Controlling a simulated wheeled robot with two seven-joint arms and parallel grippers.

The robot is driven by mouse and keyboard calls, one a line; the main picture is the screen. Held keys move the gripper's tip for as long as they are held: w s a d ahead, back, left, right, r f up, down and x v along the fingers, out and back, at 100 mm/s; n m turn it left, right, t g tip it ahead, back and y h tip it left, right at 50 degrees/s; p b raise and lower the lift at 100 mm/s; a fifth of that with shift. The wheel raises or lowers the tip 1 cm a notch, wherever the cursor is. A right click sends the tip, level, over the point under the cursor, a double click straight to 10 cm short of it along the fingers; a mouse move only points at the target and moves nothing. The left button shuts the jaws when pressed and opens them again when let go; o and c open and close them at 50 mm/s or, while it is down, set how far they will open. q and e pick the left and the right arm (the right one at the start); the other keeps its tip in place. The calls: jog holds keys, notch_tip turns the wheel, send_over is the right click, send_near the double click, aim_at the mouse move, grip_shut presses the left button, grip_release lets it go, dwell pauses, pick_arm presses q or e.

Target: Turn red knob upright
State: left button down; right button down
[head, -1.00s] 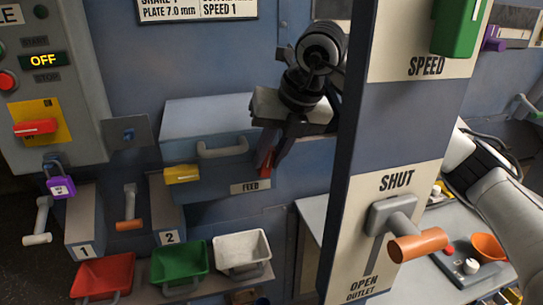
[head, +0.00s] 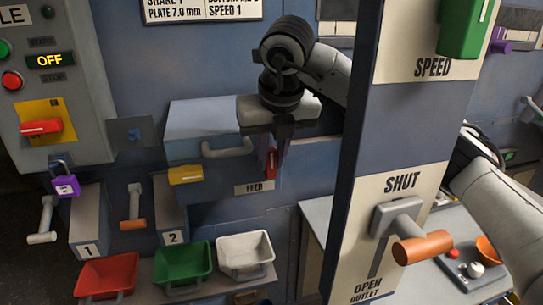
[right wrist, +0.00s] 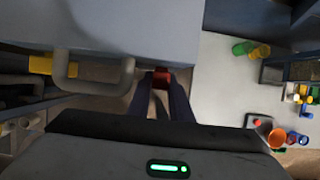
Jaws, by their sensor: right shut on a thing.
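My right gripper (head: 270,160) points down at the right end of the blue-grey feed box, just above the FEED label. It is shut on a small red knob (right wrist: 161,79), which shows between the two dark fingers in the right wrist view. In the head view the fingers hide most of this knob, so its exact angle is hard to tell. A separate red handle (head: 41,127) lies nearly level on a yellow plate at the left, with no gripper near it. My left gripper is not in view.
The feed box has a grey handle (head: 228,149) and a yellow block (head: 186,174). A wide post with an orange-gripped SHUT/OPEN lever (head: 422,247) stands right of my gripper, in front of my right arm. Red, green and white bins (head: 246,252) sit below.

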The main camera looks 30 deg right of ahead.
jog(key=c, duration=1.6)
grip_release()
